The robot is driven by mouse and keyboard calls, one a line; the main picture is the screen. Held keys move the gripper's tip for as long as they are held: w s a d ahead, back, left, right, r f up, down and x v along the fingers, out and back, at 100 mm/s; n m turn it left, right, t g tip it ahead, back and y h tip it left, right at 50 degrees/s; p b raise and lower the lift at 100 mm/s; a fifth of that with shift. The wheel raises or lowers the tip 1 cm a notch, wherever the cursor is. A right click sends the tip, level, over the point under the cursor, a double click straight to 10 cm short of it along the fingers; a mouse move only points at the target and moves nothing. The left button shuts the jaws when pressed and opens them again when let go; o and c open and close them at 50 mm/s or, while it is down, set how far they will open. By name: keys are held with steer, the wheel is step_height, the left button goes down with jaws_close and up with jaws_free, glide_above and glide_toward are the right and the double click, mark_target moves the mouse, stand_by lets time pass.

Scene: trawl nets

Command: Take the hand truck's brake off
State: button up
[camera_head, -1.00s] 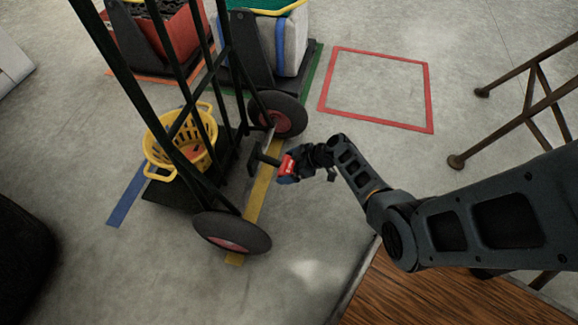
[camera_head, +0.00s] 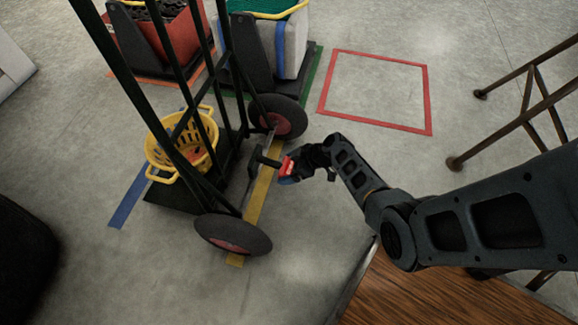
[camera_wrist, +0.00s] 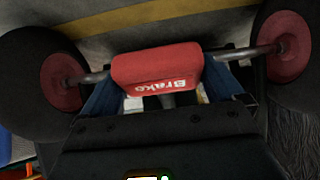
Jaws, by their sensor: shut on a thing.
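The hand truck (camera_head: 112,62) is a dark upright frame with two black wheels on red hubs, standing at the left in the head view. Its red brake pedal (camera_head: 288,166) sticks out behind the axle, between the wheels. In the wrist view the pedal (camera_wrist: 157,68), lettered "Brake", lies across the middle, with the wheels at both sides. My gripper (camera_head: 291,172) is at the pedal and shut on it. In the wrist view blue fingers (camera_wrist: 165,92) show below and beside the pedal; their tips are partly hidden behind it.
A yellow basket (camera_head: 160,158) stands on the hand truck's plate. Crates (camera_head: 183,32) stand behind it on dark bases. A red taped square (camera_head: 428,100) on the floor is empty. A brown metal frame (camera_head: 520,118) stands at the right; a wooden surface (camera_head: 420,295) is below my arm.

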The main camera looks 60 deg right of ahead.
mark_target(285, 165)
step_height(285, 165, up, 4)
steer(key=g+h+p, duration=0.1)
steer(key=g+p, duration=0.2)
steer(key=p, duration=0.3)
steer(key=shift+r, duration=0.15)
steer(key=r+g+p, duration=0.1)
steer(key=r+g+h+p, duration=0.1)
steer(key=g, duration=0.1)
steer(key=shift+w+a, duration=0.1)
steer(key=shift+w, duration=0.3)
steer(key=shift+w+a+r+p, duration=0.1)
steer(key=shift+w+r+p, duration=0.15)
steer(key=shift+r+p, duration=0.2)
steer(key=o, duration=1.1)
steer(key=r+p, duration=0.1)
steer(key=r, duration=0.1)
steer(key=r+p, duration=0.1)
steer(key=r, duration=0.2)
steer(key=s+r+p, duration=0.1)
steer(key=r+p, duration=0.1)
steer(key=shift+d+r, duration=0.2)
steer(key=shift+r, duration=0.15)
steer(key=shift+s, duration=0.1)
